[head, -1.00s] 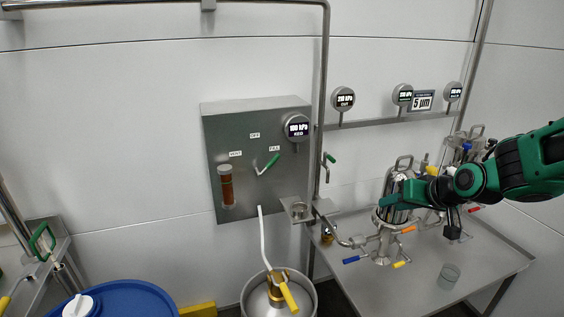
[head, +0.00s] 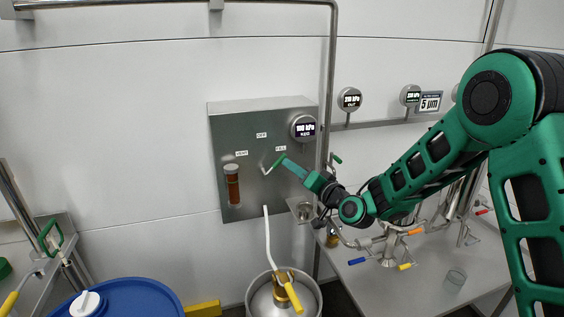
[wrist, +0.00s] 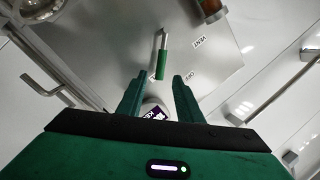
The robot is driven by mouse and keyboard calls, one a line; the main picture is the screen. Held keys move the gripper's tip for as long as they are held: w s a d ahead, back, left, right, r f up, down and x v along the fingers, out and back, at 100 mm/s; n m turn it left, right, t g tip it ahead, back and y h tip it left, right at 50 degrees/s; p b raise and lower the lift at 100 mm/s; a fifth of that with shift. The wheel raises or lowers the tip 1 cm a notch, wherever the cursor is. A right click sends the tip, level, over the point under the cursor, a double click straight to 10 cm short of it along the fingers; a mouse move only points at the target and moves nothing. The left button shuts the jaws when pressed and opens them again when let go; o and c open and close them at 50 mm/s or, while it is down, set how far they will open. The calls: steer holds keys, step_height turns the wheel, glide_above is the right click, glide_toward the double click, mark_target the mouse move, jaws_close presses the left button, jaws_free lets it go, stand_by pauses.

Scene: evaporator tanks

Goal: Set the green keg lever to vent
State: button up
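The green keg lever (head: 278,162) is on the grey wall panel (head: 222,140). It slants up and to the right, toward the FILL label (head: 281,149), with the OFF label (head: 261,135) at the top and the VENT label (head: 241,153) at left. In the wrist view the green handle (wrist: 161,62) lies just ahead of my gripper (wrist: 159,77). My gripper is open, its fingers on either side of the handle's free end in the picture, with no contact visible. In the head view my gripper (head: 291,165) is close to the handle.
A round KEG gauge (head: 304,128) sits at the panel's right edge, near my gripper; a vertical pipe (head: 328,90) runs beside it. A sight tube with brown liquid (head: 232,187) is on the panel's left. Below stand a keg (head: 262,300) and a blue drum (head: 130,293).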

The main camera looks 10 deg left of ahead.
mark_target(281, 159)
steer(key=x, duration=0.8)
steer(key=shift+c, duration=0.5)
steer(key=shift+f, duration=0.1)
jaws_close()
